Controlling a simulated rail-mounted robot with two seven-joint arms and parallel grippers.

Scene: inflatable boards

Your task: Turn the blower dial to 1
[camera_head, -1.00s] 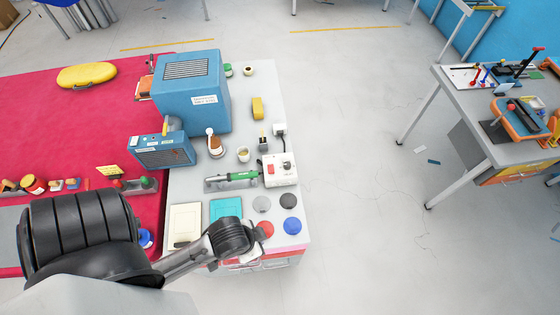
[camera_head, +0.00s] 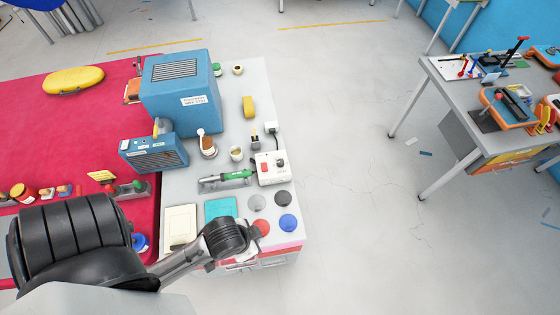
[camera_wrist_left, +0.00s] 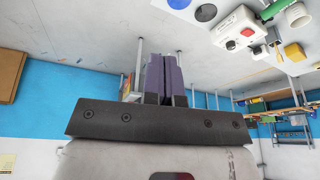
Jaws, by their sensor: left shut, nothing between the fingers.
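A white control box (camera_head: 272,168) with a red switch (camera_head: 264,167) and a dark round dial (camera_head: 281,162) sits at the right edge of the grey worktop. Its markings are too small to read. In the left wrist view the box (camera_wrist_left: 236,31) is upside down at the upper right, with the dark dial (camera_wrist_left: 248,32) beside the red switch. A large blue ventilated unit (camera_head: 180,95) and a smaller blue unit (camera_head: 155,152) stand farther back and left. My left gripper (camera_wrist_left: 164,80) is shut and empty, apart from the box. In the head view my arm mostly hides it near the worktop's front.
Coloured discs, including a blue one (camera_head: 288,222), lie in front of the box. A green-handled tool (camera_head: 236,175) lies to its left. A cup (camera_head: 236,154) and yellow block (camera_head: 249,106) stand behind.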

